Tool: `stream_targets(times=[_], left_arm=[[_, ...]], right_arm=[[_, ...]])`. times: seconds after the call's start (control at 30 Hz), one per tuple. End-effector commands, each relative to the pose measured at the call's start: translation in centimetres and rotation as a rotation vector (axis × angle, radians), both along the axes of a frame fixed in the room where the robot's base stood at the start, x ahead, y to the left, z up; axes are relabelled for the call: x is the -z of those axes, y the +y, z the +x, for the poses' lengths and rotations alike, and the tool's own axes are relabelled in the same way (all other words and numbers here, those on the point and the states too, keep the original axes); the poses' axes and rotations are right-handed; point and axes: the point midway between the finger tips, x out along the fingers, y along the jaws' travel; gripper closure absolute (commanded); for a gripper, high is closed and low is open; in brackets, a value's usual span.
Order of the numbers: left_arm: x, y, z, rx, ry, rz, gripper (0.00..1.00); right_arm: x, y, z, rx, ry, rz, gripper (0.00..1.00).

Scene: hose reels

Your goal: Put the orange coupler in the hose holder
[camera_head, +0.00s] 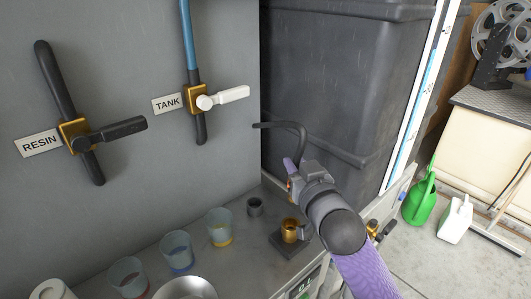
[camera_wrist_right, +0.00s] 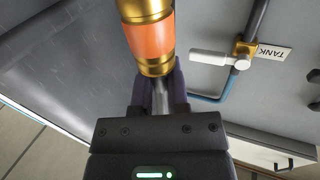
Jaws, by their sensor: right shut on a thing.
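My right gripper (camera_head: 292,172) is raised over the back right end of the bench, beside the grey panel's edge. It is shut on the orange coupler, which has gold ends and fills the top of the right wrist view (camera_wrist_right: 150,40). In the head view my gripper mostly hides the coupler. A dark bent hose (camera_head: 285,127) shows just above the gripper. A gold cup (camera_head: 289,228) stands on a dark square base below the gripper. I cannot tell which thing is the hose holder. My left gripper is out of view.
The grey panel carries the RESIN valve (camera_head: 76,136) and the TANK valve (camera_head: 205,102). Several glass cups, one with yellow at its base (camera_head: 219,228), a steel bowl (camera_head: 187,289) and a small dark cup (camera_head: 254,206) stand on the bench. A large dark tank (camera_head: 325,75) rises behind my gripper.

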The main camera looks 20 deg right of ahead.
Motion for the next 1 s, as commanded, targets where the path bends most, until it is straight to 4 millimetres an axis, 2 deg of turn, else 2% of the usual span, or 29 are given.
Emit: stream_targets(times=[0.07, 0.17, 0.27, 0.4, 0.5, 0.63, 0.73, 0.87, 0.97, 1.0], left_arm=[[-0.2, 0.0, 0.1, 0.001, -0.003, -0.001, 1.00], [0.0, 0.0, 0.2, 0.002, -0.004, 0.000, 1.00], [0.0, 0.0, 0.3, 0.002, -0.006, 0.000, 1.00], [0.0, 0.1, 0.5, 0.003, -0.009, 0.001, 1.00], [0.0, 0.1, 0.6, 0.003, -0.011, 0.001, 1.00], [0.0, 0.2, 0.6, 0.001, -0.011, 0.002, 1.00], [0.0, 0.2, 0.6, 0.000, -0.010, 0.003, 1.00], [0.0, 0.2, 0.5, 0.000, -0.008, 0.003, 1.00], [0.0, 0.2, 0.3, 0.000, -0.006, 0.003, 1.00], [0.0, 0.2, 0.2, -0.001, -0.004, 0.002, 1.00]], right_arm=[[-0.2, 0.1, -0.1, -0.002, 0.001, 0.000, 1.00], [0.8, 1.1, -1.0, -0.018, 0.007, -0.002, 1.00], [2.7, 3.4, -3.3, -0.049, 0.015, -0.003, 1.00], [4.5, 6.6, -7.8, -0.080, 0.015, 0.001, 1.00], [4.8, 8.0, -10.7, -0.079, 0.010, 0.004, 1.00], [4.7, 8.8, -13.2, -0.065, 0.006, 0.003, 1.00], [4.5, 8.9, -13.9, -0.058, 0.001, 0.001, 1.00], [4.5, 8.9, -13.9, -0.058, 0.000, -0.001, 1.00], [4.6, 8.6, -12.4, -0.071, -0.002, -0.005, 1.00], [4.5, 8.2, -11.3, -0.077, -0.003, -0.008, 1.00]])
